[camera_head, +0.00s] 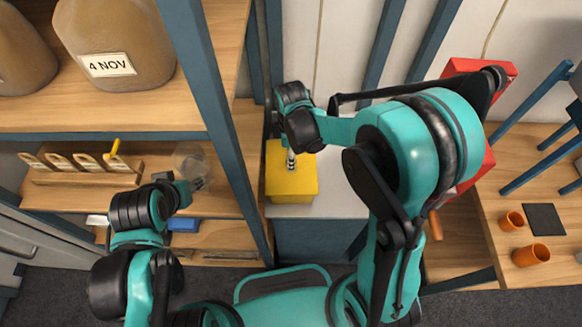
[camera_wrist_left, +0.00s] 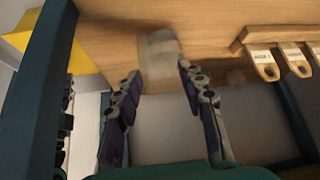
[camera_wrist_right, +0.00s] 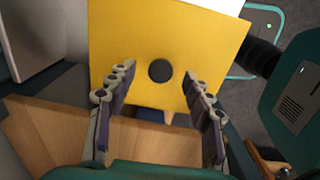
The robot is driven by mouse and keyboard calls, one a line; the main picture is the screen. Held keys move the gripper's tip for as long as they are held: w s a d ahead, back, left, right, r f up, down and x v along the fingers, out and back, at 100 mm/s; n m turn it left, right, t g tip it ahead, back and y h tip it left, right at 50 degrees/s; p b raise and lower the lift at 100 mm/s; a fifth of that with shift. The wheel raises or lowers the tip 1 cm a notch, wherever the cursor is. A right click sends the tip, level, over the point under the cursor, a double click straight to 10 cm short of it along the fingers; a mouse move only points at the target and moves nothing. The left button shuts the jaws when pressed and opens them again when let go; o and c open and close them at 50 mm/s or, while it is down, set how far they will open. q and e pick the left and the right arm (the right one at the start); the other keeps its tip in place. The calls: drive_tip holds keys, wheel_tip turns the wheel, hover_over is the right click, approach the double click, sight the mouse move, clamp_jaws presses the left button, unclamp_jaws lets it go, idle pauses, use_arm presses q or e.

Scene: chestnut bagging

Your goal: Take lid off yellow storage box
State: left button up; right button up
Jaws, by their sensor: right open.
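The yellow storage box (camera_head: 291,188) stands on a light cabinet top in the middle of the head view. Its yellow lid (camera_wrist_right: 110,45) fills the upper part of the right wrist view and has a round dark knob (camera_wrist_right: 160,70). My right gripper (camera_wrist_right: 158,76) is open, with its fingers on either side of the knob and a visible gap to it. In the head view, this gripper (camera_head: 291,160) points down over the lid. My left gripper (camera_wrist_left: 160,75) is open and empty in front of a clear jar (camera_wrist_left: 158,50) on the shelf.
A wooden rack (camera_head: 80,168) with several scoops stands left of the clear jar (camera_head: 192,165). A blue shelf post (camera_head: 215,110) rises between my left gripper and the box. Large jars (camera_head: 112,40) fill the upper shelf. A red object (camera_head: 482,68) is at the right.

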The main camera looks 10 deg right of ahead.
wheel_tip(320, 180, down, 2)
drive_tip(key=shift+r, duration=0.1)
clamp_jaws()
